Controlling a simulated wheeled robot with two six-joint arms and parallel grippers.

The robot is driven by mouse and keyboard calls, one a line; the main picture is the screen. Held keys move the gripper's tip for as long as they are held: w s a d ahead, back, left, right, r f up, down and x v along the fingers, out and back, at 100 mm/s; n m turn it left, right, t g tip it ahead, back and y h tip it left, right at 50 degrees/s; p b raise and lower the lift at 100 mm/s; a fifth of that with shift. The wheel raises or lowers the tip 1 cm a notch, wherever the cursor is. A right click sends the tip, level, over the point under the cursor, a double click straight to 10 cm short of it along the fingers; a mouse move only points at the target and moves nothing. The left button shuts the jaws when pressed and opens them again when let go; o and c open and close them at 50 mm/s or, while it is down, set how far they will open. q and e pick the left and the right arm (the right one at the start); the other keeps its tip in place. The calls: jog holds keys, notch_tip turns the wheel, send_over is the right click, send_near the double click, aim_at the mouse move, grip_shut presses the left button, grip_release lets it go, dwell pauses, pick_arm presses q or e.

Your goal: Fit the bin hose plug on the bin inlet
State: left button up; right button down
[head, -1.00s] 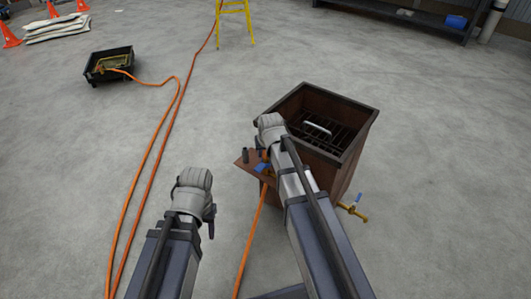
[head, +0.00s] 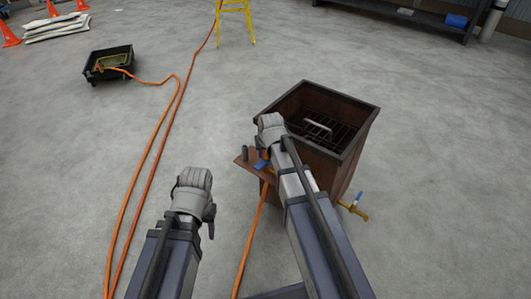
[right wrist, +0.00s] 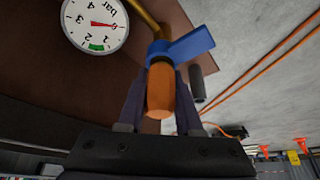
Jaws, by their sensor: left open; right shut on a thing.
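The bin hose plug (right wrist: 160,92) is an orange cylinder between the dark fingers of my right gripper (right wrist: 158,100) in the right wrist view. Its upper end meets a blue part with a lever (right wrist: 190,45), below a bent brass pipe (right wrist: 148,18). I take this to be the bin inlet; I cannot tell whether the plug is seated on it. In the head view my right gripper (head: 270,130) is at the bin's near left side, hiding most of the joint. My left gripper (head: 193,190) is open and empty above the floor.
The brown bin (head: 318,150) has a small side shelf (head: 243,162) with a dark post. A brass tap (head: 350,208) sticks out at right. A hose (head: 250,240) hangs from the shelf. A black tray (head: 108,65) and long hoses lie left. A pressure gauge (right wrist: 95,22) is close by.

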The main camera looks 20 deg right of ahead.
jog(key=shift+f, duration=0.2)
jog(key=c, duration=0.5)
grip_release()
jog(key=p+v, duration=0.7)
jog(key=v, duration=0.1)
